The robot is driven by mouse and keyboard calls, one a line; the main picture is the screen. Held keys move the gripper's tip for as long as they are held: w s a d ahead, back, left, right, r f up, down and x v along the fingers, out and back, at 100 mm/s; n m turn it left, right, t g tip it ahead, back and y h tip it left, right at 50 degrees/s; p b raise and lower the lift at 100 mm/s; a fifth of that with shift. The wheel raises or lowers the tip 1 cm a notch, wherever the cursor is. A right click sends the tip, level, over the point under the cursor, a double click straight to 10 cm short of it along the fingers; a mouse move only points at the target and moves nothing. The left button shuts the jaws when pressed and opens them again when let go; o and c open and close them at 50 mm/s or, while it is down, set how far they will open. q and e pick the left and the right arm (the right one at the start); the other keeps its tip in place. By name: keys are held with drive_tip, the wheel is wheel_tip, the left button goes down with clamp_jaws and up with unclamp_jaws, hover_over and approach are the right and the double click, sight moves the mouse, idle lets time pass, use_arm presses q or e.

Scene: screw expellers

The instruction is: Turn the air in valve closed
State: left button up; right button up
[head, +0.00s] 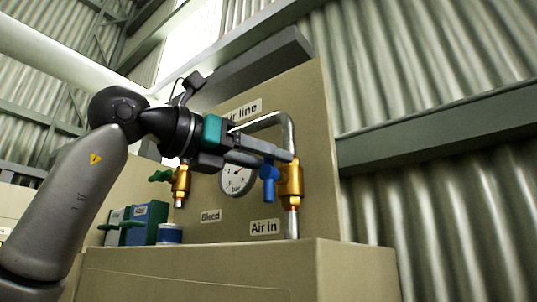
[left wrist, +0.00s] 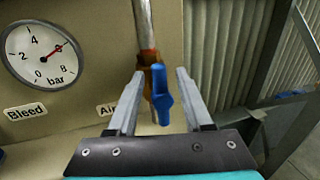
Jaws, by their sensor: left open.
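The air in valve is a brass body (head: 292,180) on a vertical pipe above the "Air in" label, with a blue lever handle (head: 268,183). The handle points down, roughly along the pipe; in the left wrist view the blue handle (left wrist: 162,94) is nearly upright. My left gripper (head: 284,157) reaches the valve from the left. In the left wrist view my left gripper (left wrist: 160,74) is open, one finger on each side of the handle, with visible gaps on both sides. The handle is not gripped. My right gripper is not in view.
A pressure gauge (left wrist: 42,54) has its red needle near 6 bar. A bleed valve with a green handle (head: 161,176) is to the left. Corrugated wall lies right.

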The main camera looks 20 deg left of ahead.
use_arm(q)
drive_tip(key=shift+w+d, duration=0.15)
drive_tip(key=shift+w, duration=0.1)
clamp_jaws()
idle(0.3)
